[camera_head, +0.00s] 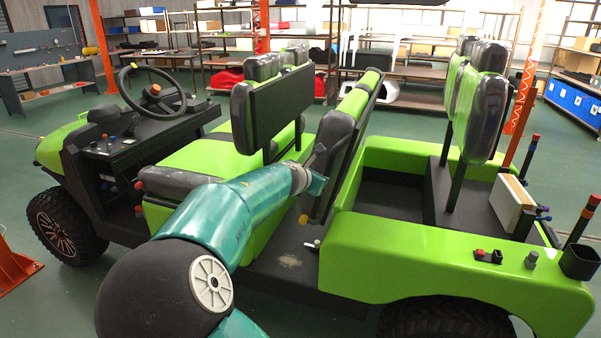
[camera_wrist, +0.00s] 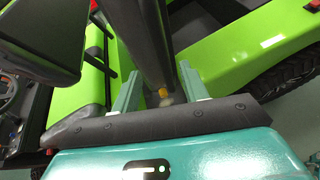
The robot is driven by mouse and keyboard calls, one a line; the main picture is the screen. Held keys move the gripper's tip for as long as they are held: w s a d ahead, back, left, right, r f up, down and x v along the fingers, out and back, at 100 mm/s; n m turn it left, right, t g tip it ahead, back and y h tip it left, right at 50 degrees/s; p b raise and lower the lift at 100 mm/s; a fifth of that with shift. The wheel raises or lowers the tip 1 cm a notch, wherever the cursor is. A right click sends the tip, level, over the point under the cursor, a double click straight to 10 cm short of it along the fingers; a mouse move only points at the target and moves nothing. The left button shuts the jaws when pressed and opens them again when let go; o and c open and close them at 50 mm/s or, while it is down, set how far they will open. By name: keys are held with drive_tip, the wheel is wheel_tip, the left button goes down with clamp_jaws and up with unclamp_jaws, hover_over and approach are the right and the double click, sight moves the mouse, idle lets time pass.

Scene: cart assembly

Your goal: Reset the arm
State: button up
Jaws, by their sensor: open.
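My teal arm reaches over the near side of a green and black cart (camera_head: 435,240). My gripper (camera_head: 318,178) is at the lower near end of the dark middle seat backrest (camera_head: 345,125). In the wrist view the two pale fingers of my gripper (camera_wrist: 159,82) are spread apart, one on each side of a long dark part that seems to be this backrest's edge. Whether the fingers touch it I cannot tell. A small yellow-orange knob (camera_wrist: 162,91) shows between the fingers. It also seems to show below the gripper in the head view.
The front backrest (camera_head: 272,108) stands left of my gripper, and the rear backrests (camera_head: 482,100) stand to the right. A steering wheel (camera_head: 152,92) is at the front. A white box (camera_head: 513,203) and colored-tip levers are at the rear. Shelves (camera_head: 410,60) line the back.

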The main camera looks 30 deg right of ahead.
drive_tip(key=s+a+f+m+g+y, duration=0.2)
drive_tip(key=s+a+f+m+y, duration=0.35)
drive_tip(key=s+f+m, duration=0.45)
drive_tip(key=s+a+r+m+y, duration=0.2)
drive_tip(key=s+a+m, duration=0.4)
drive_tip(key=s+a, duration=0.4)
drive_tip(key=s+a+r+m+y, duration=0.3)
drive_tip(key=s+a+r+m, duration=0.2)
drive_tip(key=s+a, duration=0.6)
drive_tip(key=shift+s+r+m, duration=0.2)
drive_tip(key=shift+s+m, duration=0.4)
drive_tip(key=shift+s, duration=0.1)
